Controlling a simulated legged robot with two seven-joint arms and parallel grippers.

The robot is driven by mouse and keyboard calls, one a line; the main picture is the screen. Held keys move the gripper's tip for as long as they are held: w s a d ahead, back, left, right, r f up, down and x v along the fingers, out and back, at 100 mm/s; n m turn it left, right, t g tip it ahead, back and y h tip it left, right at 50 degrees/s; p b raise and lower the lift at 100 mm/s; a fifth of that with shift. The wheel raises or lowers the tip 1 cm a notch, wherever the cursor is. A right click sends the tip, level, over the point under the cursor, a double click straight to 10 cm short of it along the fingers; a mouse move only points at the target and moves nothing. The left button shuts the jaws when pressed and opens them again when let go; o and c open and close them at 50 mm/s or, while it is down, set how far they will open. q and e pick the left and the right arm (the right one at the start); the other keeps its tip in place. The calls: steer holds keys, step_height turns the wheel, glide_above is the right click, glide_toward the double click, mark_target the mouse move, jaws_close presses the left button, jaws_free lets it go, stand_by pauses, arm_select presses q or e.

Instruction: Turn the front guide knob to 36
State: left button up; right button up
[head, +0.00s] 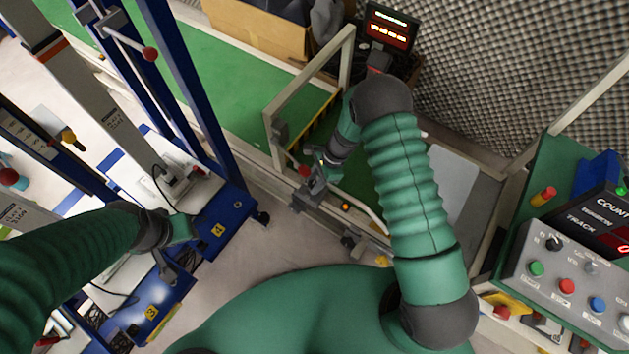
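My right gripper (316,186) points down at the corner of a pale metal frame, beside a small red knob (304,171). Grey brackets crowd its fingertips, so I cannot tell whether it touches the knob or is open or shut. An orange spot (345,207) shows on the rail just right of it. No scale or number is readable on these parts, and I cannot tell which is the front guide knob. My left gripper (172,262) hangs at the lower left over the blue-based stands; its fingers are small and unclear.
A control panel (567,285) with coloured buttons stands at the right. A lit red display (390,30) is at the top, near a cardboard box (258,28). Blue upright stands (218,230) fill the left. Bare floor (262,240) lies between the stands and the frame.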

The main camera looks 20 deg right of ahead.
jaws_close()
steer(key=shift+r+m+t+p, duration=0.2)
steer(key=shift+m+t+p, duration=0.15)
steer(key=shift+m, duration=0.35)
steer(key=shift+f, duration=0.15)
steer(key=o, duration=0.8)
jaws_free()
steer(key=p+v, duration=0.3)
steer(key=v, duration=1.3)
steer(key=shift+w+d+r+p, duration=0.1)
steer(key=shift+r+p, duration=0.25)
